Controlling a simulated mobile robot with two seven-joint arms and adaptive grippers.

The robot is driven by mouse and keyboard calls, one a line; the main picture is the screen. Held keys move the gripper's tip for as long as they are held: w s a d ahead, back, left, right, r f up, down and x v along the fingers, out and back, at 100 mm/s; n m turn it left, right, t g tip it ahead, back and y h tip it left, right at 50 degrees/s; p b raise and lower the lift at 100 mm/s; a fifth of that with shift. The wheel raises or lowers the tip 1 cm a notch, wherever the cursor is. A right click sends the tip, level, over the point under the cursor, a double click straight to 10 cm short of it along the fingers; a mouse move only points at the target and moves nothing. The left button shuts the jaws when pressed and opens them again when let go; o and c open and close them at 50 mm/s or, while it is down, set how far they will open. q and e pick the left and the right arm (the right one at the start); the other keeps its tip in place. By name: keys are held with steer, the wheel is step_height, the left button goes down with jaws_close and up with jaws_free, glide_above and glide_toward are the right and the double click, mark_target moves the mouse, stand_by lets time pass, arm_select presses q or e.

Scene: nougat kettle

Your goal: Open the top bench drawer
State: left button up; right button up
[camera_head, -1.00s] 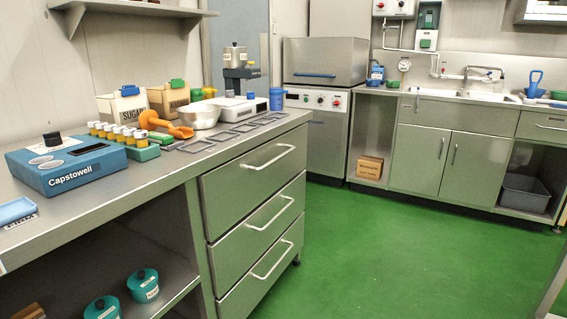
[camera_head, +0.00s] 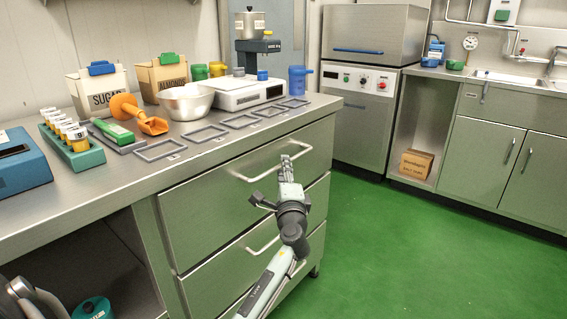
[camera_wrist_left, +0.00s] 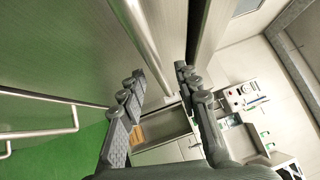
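The top bench drawer (camera_head: 230,195) is shut, its steel front flush under the worktop. Its bar handle (camera_head: 258,172) runs along the upper part of the front. My left gripper (camera_head: 275,180) is in front of this drawer, near the right part of the handle. In the left wrist view its two fingers (camera_wrist_left: 162,98) are spread wide with nothing clamped between them. The handle bar (camera_wrist_left: 142,38) runs toward the gap between the fingertips; I cannot tell whether they touch it. My right gripper is not in view.
Two lower drawers with bar handles (camera_head: 262,245) sit below. The worktop holds grey frames (camera_head: 161,150), a steel bowl (camera_head: 186,104), an orange scoop (camera_head: 130,107) and a scale (camera_head: 245,94). Green floor (camera_head: 400,260) to the right is clear.

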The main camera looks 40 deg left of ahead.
arm_select(q)
steer(key=shift+x, duration=1.5)
jaws_close()
